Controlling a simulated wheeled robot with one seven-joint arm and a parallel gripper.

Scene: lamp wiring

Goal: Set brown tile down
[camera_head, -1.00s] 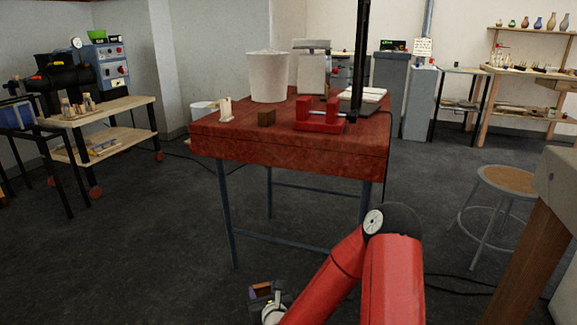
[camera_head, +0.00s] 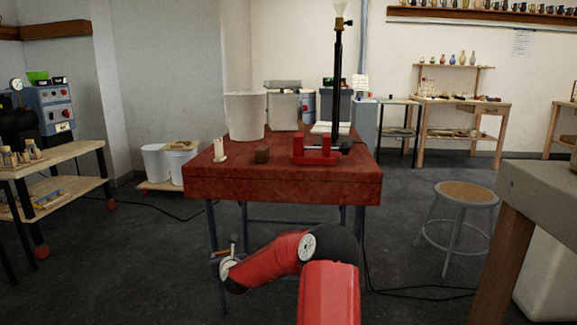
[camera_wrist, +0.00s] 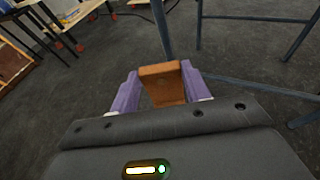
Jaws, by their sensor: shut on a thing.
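In the wrist view a brown tile (camera_wrist: 164,84) is held upright between the two purple fingers of my gripper (camera_wrist: 160,88), which is shut on it. Grey floor and table legs show beyond it. In the head view my gripper (camera_head: 226,258) is low, below the top and near the left front leg of the red table (camera_head: 280,187). The tile is too small there to make out clearly.
On the red table stand a white bin (camera_head: 245,115), a small brown block (camera_head: 262,154), a small pale upright piece (camera_head: 220,150), a red vise-like fixture (camera_head: 315,151) and a black lamp post (camera_head: 337,85). The front edge has some clear room. A stool (camera_head: 466,193) stands right.

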